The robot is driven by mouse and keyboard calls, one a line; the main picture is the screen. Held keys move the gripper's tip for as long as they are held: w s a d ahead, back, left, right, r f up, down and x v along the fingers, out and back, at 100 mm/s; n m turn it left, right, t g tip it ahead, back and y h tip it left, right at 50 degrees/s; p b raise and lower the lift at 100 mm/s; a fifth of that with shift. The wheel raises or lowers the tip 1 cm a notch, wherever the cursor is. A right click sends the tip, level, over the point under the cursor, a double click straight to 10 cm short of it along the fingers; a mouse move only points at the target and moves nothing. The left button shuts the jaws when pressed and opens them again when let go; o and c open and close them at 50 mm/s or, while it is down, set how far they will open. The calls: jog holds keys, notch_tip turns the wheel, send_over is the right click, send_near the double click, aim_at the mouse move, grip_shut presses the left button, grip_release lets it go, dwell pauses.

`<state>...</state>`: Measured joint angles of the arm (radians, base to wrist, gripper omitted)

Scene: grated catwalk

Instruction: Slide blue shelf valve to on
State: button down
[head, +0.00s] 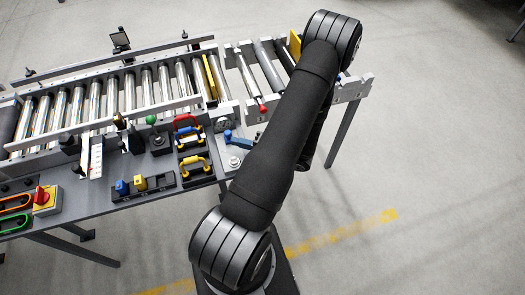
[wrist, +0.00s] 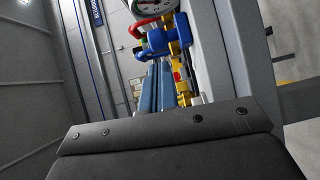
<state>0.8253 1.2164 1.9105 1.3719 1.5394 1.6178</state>
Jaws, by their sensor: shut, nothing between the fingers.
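A blue slider (head: 122,187) and a yellow slider (head: 140,184) stand side by side on a dark base near the panel's front. I cannot tell for certain which one the task names. The wrist view shows a blue fitting (wrist: 157,42) with yellow parts, ahead of my gripper (wrist: 160,68). My gripper is shut and empty, and it appears apart from the fitting.
A roller conveyor (head: 110,92) runs behind the panel. Handles in red (head: 186,122) and yellow (head: 194,161) stand left of the lever valve. A yellow box with a red knob (head: 45,199) is at far left. The floor (head: 430,150) at right is clear.

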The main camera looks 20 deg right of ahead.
jog(key=s, duration=0.1)
jog(key=s+d, duration=0.1)
jog(key=s, duration=0.1)
jog(key=shift+d, duration=0.15)
jog(key=v, duration=0.9)
jog(key=x, duration=0.9)
jog(key=w, duration=0.1)
jog(key=w+a, duration=0.1)
jog(key=w, duration=0.1)
jog(key=shift+w+a, duration=0.25)
jog(key=shift+w, duration=0.65)
